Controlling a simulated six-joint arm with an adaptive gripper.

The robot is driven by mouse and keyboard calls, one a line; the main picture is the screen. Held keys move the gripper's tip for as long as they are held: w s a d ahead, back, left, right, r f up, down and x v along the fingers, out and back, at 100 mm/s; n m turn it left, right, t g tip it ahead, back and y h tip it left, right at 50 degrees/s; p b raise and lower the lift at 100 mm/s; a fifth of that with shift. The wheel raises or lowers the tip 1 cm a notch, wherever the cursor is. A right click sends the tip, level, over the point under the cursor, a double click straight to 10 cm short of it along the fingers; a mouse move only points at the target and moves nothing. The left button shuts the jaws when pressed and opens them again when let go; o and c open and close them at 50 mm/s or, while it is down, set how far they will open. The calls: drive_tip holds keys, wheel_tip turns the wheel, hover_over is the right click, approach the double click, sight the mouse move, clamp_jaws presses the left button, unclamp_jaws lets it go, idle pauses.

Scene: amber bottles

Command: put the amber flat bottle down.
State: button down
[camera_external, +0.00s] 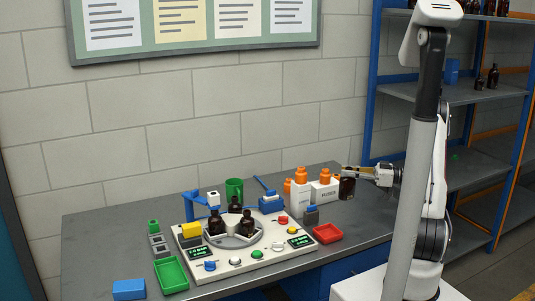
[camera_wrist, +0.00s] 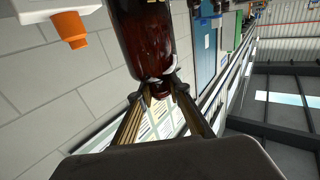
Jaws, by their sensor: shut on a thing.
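My gripper (camera_external: 361,172) is shut on an amber flat bottle (camera_external: 347,187), held at the right end of the table. The wrist view shows the bottle (camera_wrist: 145,40) large, with the fingertips (camera_wrist: 157,88) closed around its narrow neck end. In the outside view the bottle is small and dark, and a gap to the tabletop below it cannot be judged exactly. Several other amber bottles (camera_external: 247,222) stand on a round plate (camera_external: 231,241) on the white control panel at the middle of the table.
White boxes (camera_external: 325,190) and orange-capped bottles (camera_external: 301,175) stand just left of my gripper. A red tray (camera_external: 327,234) lies below it, nearer the front. A green tray (camera_external: 171,274) and blue block (camera_external: 129,289) are at front left. Grey tabletop (camera_external: 360,225) is bare at the right.

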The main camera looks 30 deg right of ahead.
sight(347, 194)
drive_tip(key=shift+f, duration=0.1)
drive_tip(key=shift+f, duration=2.4)
drive_tip(key=shift+f, duration=2.3)
drive_tip(key=shift+f, duration=0.15)
drive_tip(key=c, duration=1.9)
unclamp_jaws()
drive_tip(key=shift+d, duration=0.1)
drive_tip(key=v, duration=0.7)
drive_tip(key=shift+s+d, duration=0.2)
drive_tip(key=shift+s, duration=0.1)
